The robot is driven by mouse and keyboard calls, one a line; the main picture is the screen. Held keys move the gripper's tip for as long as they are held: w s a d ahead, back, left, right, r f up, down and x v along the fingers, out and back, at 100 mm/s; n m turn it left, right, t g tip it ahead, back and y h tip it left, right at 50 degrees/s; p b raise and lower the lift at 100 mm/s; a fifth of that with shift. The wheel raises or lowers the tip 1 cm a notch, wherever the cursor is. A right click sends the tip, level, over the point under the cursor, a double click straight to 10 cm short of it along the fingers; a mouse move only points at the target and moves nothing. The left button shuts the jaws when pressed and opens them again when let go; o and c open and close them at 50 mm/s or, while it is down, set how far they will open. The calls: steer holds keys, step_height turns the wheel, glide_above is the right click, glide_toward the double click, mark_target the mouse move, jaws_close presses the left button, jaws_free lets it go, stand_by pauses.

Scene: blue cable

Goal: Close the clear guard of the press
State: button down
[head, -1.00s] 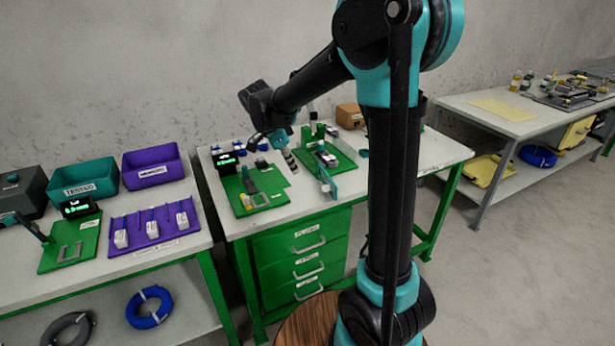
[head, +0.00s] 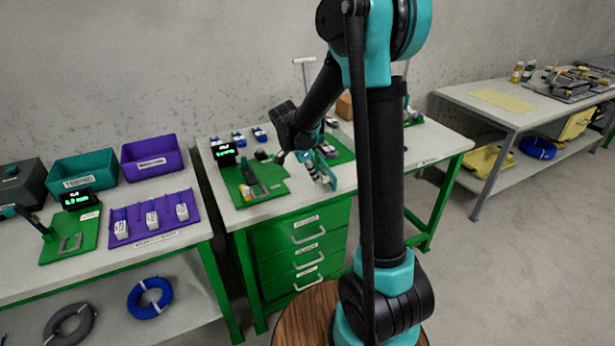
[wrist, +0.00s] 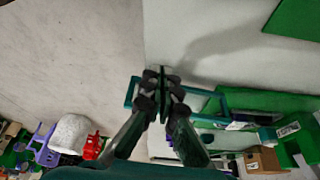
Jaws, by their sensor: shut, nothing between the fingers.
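The clear guard shows in the wrist view as a flat panel with a teal frame (wrist: 207,92), beside the green press board. In the head view the guard (head: 330,170) stands at the front of the right-hand green board on the middle bench, partly hidden by my gripper. My gripper (head: 325,180) is at the guard, pointing down near the bench's front edge. In the wrist view my gripper (wrist: 163,88) is shut with nothing between its fingers, and its fingertips overlap the guard's frame. I cannot tell whether they touch it. My arm hides much of the press.
A green board (head: 270,190) with a small display lies left of my gripper. A brown box (head: 344,107) stands behind. Green drawers (head: 300,252) are under the bench top. The left bench carries a purple rack (head: 153,218) and bins. The floor at right is clear.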

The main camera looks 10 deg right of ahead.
steer(key=shift+d, duration=0.25)
